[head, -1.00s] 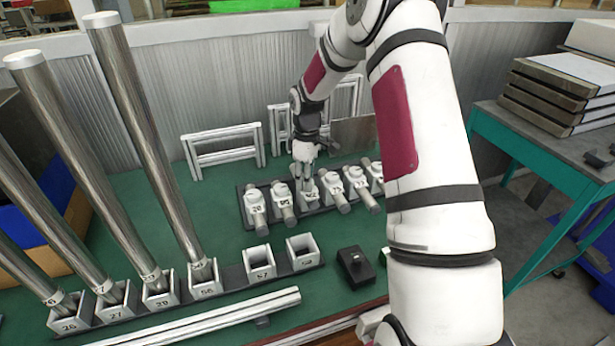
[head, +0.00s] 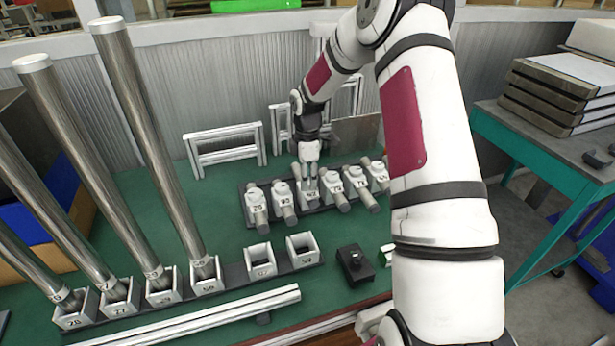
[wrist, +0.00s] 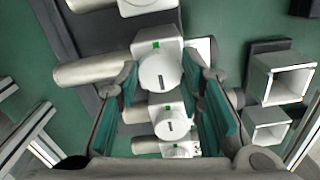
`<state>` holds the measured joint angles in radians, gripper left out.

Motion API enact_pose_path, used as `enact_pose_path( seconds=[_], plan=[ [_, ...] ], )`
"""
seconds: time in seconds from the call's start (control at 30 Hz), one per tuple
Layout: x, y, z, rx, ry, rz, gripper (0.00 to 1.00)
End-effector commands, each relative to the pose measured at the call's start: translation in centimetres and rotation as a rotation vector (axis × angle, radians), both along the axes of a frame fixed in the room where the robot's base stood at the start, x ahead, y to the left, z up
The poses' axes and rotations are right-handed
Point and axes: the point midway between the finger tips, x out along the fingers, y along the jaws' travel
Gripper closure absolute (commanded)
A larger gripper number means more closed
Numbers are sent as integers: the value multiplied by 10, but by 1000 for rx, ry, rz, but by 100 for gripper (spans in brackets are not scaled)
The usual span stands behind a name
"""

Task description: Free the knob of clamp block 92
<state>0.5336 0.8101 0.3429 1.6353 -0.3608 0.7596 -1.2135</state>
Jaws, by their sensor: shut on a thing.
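Clamp block 92 (head: 312,196) is the middle one in a row of white clamp blocks on a dark base, each with a grey rod. Its label is small but looks like 92. My gripper (head: 309,183) points down at it. In the wrist view a round white knob (wrist: 158,72) with a dark upright slot mark lies between the teal fingers of my gripper (wrist: 163,88). A green square shows on the block behind it. The gripper is shut on this knob. In the head view the fingers hide most of the knob.
Neighbouring clamp blocks (head: 283,200) stand close on both sides. In front are tall steel tubes (head: 160,150) in numbered sockets, two empty sockets (head: 302,252) and a small black box (head: 355,266). White frames (head: 225,150) stand behind. Green table between the rows is clear.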

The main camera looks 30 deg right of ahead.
Motion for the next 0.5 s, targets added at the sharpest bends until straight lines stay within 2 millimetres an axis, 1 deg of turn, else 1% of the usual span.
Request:
enact_pose_path(
  seconds=[0.27,0.3,0.37,0.4,0.5],
  plan=[
    [1,0,0,-1,-2,3,94],
    [1,0,0,-1,-2,3,64],
    [1,0,0,-1,-2,3,50],
    [1,0,0,-1,-2,2,46],
    [0,0,0,-1,-2,2,46]
  ],
)
